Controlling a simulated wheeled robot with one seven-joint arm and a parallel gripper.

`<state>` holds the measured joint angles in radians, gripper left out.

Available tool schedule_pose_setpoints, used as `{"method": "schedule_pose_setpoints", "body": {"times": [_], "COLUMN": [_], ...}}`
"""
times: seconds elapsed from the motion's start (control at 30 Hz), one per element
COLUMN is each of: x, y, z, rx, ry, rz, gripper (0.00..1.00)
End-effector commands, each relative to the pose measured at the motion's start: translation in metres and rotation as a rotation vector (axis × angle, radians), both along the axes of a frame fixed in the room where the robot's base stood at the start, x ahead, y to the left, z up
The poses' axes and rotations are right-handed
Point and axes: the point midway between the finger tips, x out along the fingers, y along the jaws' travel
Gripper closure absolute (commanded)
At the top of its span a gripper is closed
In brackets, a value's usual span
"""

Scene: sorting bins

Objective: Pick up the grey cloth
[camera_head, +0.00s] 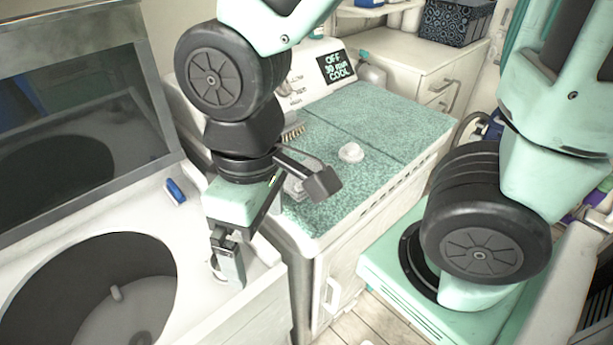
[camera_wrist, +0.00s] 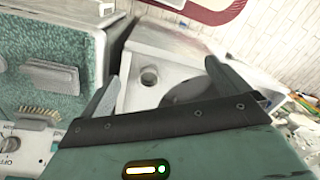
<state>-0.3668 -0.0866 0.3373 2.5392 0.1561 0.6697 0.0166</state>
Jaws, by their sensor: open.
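What looks like the grey cloth (camera_wrist: 50,77) lies as a small folded grey pad on the green speckled top, at the left of the wrist view. In the head view, a pale grey piece (camera_head: 296,189) on that top is mostly hidden behind my wrist. My gripper (camera_head: 228,264) points down over the white washer top, to the left of the speckled top. In the wrist view its two fingers (camera_wrist: 160,86) are spread with nothing between them, and the grey pad lies outside them to the left.
The speckled top (camera_head: 372,122) also holds a white round object (camera_head: 350,152) and a brush (camera_head: 292,133). An open washer tub (camera_head: 95,290) is at the lower left, with a raised lid (camera_head: 85,110) behind. A blue brush (camera_head: 175,190) lies on the washer's rim.

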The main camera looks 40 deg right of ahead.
Motion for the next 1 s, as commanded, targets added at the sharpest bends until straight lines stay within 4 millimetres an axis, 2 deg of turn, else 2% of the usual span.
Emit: {"method": "schedule_pose_setpoints", "body": {"times": [0.07, 0.17, 0.2, 0.27, 0.3, 0.4, 0.5, 0.53, 0.6, 0.67, 0.77, 1.0], "x": [0.03, 0.08, 0.101, 0.127, 0.141, 0.163, 0.169, 0.169, 0.169, 0.169, 0.168, 0.167], "y": [-0.015, -0.055, -0.078, -0.118, -0.146, -0.214, -0.265, -0.276, -0.292, -0.297, -0.292, -0.272], "z": [0.011, 0.02, 0.023, 0.025, 0.026, 0.025, 0.024, 0.023, 0.022, 0.018, 0.005, -0.041], "rx": [0.019, 0.052, 0.064, 0.083, 0.095, 0.122, 0.142, 0.144, 0.151, 0.154, 0.151, 0.151], "ry": [0.063, 0.179, 0.227, 0.293, 0.33, 0.404, 0.447, 0.455, 0.466, 0.472, 0.476, 0.475], "rz": [-0.223, -0.65, -0.839, -1.114, -1.285, -1.652, -1.9, -1.95, -2.027, -2.057, -2.062, -2.057], "gripper": [0.0, 0.0, 0.0, 0.0, 0.0, 0.0, 0.0, 0.0, 0.0, 0.0, 0.0, 0.0]}}
